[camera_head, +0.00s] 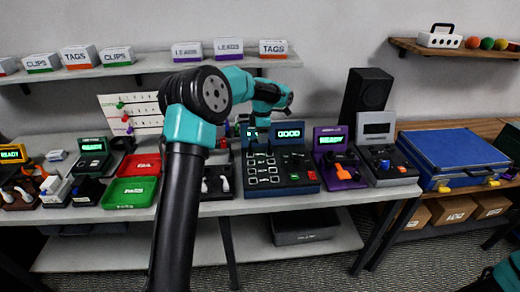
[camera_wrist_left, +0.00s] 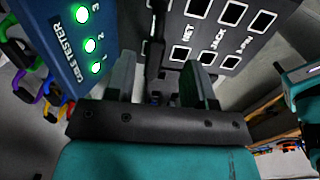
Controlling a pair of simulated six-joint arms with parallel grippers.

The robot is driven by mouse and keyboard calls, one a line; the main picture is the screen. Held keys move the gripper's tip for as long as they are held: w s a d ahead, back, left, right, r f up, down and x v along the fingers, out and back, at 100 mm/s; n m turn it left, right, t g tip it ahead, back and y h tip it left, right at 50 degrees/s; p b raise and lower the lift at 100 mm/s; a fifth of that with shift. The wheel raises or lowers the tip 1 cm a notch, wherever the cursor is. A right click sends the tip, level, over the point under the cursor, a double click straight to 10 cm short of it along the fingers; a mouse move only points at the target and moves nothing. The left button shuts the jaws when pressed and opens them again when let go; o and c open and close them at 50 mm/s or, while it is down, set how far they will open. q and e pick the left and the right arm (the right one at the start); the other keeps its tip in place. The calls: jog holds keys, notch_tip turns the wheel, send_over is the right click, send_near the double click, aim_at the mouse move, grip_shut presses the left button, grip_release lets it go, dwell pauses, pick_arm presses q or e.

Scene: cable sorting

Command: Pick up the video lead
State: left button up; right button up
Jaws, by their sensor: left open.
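My left gripper (camera_head: 260,133) hangs over the panel of the cable tester (camera_head: 296,176), whose screen reads GOOD. In the left wrist view the gripper (camera_wrist_left: 160,76) has its two fingers apart. A dark narrow piece (camera_wrist_left: 157,40) shows between and beyond the fingers; I cannot tell whether it is a lead or its plug, or whether it touches them. The tester's blue side (camera_wrist_left: 66,48) with lit green lamps is close by, and its labelled sockets (camera_wrist_left: 206,35) lie beyond the fingers. I cannot pick out the video lead for certain.
A green tray (camera_head: 130,193) and a red tray (camera_head: 139,165) lie left of the arm. A purple device (camera_head: 333,150) and a grey device (camera_head: 380,150) stand right of the tester. A blue case (camera_head: 452,150) lies farther right. Boxes line the shelf (camera_head: 150,64) above.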

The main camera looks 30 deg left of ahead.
pick_arm(q)
jog(key=shift+a+f, duration=0.25)
jog(key=shift+f, duration=1.05)
jog(key=shift+a+f, duration=0.2)
jog(key=shift+f, duration=1.1)
jog(key=shift+c, duration=0.2)
grip_shut()
